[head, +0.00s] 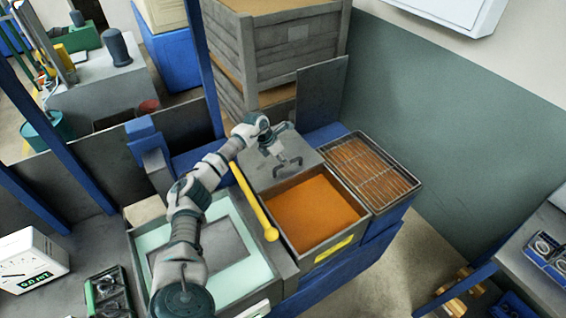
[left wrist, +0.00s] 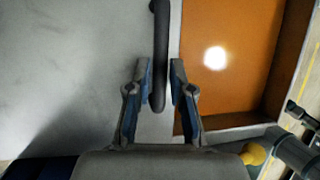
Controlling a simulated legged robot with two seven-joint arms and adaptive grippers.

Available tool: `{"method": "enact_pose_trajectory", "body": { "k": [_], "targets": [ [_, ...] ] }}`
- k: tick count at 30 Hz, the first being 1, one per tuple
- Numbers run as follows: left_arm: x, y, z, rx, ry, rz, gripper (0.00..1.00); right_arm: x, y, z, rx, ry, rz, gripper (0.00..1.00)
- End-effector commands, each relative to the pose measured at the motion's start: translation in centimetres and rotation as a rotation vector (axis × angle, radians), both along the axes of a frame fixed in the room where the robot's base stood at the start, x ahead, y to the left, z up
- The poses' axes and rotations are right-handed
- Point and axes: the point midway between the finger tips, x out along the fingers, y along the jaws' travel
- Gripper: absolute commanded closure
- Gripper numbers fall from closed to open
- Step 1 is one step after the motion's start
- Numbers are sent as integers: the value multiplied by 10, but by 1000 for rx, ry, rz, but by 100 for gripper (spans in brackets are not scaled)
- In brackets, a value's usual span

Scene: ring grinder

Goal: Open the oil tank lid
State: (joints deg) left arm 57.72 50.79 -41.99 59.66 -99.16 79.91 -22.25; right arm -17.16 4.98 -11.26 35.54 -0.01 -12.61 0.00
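The oil tank (head: 331,245) is an open-fronted box with orange oil (head: 318,207) showing in its front part. A flat grey lid (head: 252,177) covers the back part; it also fills the left of the left wrist view (left wrist: 60,70). A dark bent handle (head: 292,162) stands on the lid near its front edge. My left gripper (head: 271,150) reaches over the lid from the left.
A yellow-handled rod (head: 254,202) lies along the tank's left side. A pale green tray (head: 262,272) lies under my left arm. A wire-rack basin (head: 365,170) adjoins on the right. A wooden crate (head: 300,50) and a grey panel (head: 321,95) stand behind.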

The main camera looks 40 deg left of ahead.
Motion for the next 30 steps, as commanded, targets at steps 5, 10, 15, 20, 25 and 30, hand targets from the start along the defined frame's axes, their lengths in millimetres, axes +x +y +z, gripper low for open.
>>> {"method": "enact_pose_trajectory", "body": {
  "k": [5,10,15,20,25,30],
  "targets": [
    [-1,0,-1,1,4,-1,59,0,4,0,4,1,0,60],
    [-2,0,-1,3,5,0,59,-1,11,0,13,2,2,60],
    [-5,6,14,4,3,0,59,-2,8,0,11,0,2,60],
    [-15,19,45,3,2,1,59,-2,7,0,10,0,2,60],
    [-25,31,77,1,3,0,59,-1,7,0,9,0,1,60],
    [-31,38,98,0,4,0,59,-1,6,0,9,1,1,60]
  ]
}}
